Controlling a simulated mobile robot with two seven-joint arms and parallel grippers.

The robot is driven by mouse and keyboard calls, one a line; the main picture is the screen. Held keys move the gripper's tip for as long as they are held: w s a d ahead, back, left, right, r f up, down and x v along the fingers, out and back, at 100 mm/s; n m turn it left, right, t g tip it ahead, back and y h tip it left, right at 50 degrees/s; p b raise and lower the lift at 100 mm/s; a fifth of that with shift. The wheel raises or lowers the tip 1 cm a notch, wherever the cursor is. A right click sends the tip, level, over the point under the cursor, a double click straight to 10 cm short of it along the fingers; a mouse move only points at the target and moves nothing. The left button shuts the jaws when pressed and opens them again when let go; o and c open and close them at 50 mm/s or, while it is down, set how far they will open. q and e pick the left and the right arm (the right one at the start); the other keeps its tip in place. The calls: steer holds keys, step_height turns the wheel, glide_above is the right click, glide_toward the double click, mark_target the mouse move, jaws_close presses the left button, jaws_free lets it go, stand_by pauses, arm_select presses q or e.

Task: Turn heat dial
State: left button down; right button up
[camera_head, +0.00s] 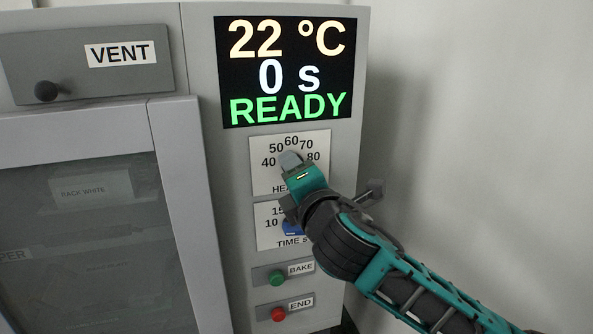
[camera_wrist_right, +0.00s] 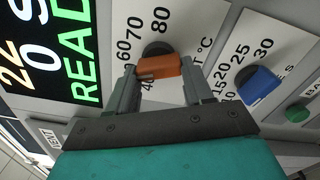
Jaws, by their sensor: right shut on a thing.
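The heat dial is an orange bar-shaped knob (camera_wrist_right: 158,66) on a dark round base, seen in the right wrist view. Its white plate (camera_head: 320,182) with temperature numbers is on the oven's panel, below the display, in the head view. My right gripper (camera_head: 291,163) comes in from the lower right and hides the knob there. In the right wrist view its two fingers (camera_wrist_right: 160,74) stand one at each end of the orange knob and are shut on it. Which number the knob points at I cannot tell. My left gripper is not in view.
The display (camera_head: 288,72) reads 22 °C, 0 s, READY. Below the heat plate are a blue time dial (camera_wrist_right: 262,85), partly behind my arm in the head view, a green BAKE button (camera_head: 277,278) and a red END button (camera_head: 278,314). A glass door (camera_head: 85,230) and VENT slider (camera_head: 47,91) are left.

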steer(key=shift+r+m+p, duration=0.1)
steer(key=shift+m+p, duration=0.45)
steer(key=shift+m, duration=1.65)
steer(key=o, duration=1)
steer(key=shift+o, duration=0.2)
steer(key=shift+s, duration=0.1)
steer(key=v, duration=1.2)
steer(key=shift+s, duration=0.35)
steer(key=shift+d, duration=0.15)
